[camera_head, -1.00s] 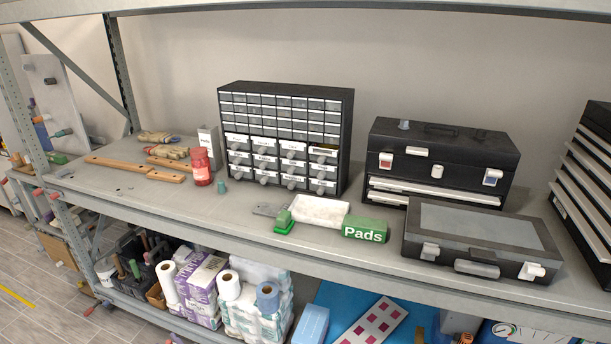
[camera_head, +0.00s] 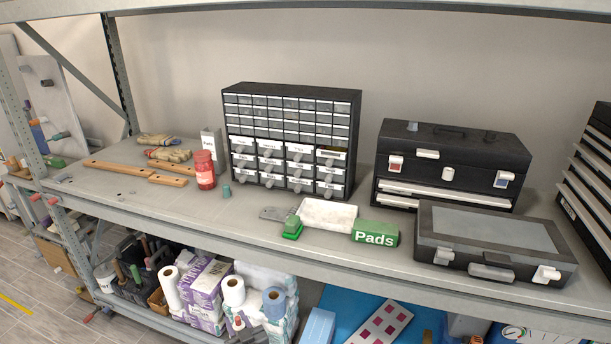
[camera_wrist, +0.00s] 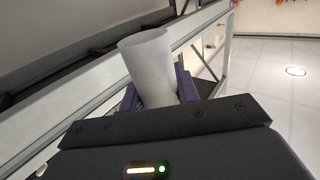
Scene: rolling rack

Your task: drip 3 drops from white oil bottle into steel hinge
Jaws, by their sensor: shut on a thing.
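In the wrist view my gripper (camera_wrist: 158,88) is shut on the white oil bottle (camera_wrist: 149,62), a plain white cylinder between two dark purple fingers. The bottle's far end points away from the palm, and its nozzle cannot be made out there. The steel hinge (camera_head: 274,214) appears to be the flat grey metal piece lying on the shelf in the head view, left of the white tray. My gripper is not clearly seen in the head view. A small white shape with a red tip (camera_head: 238,323) shows at its lower edge; I cannot tell whether it is the bottle.
Around the hinge are a green block (camera_head: 293,228), a white tray (camera_head: 328,215), a green Pads box (camera_head: 375,233) and a small teal item (camera_head: 226,191). A red jar (camera_head: 205,171) and drawer cabinet (camera_head: 292,97) stand behind. The shelf's front strip (camera_head: 190,213) is mostly clear.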

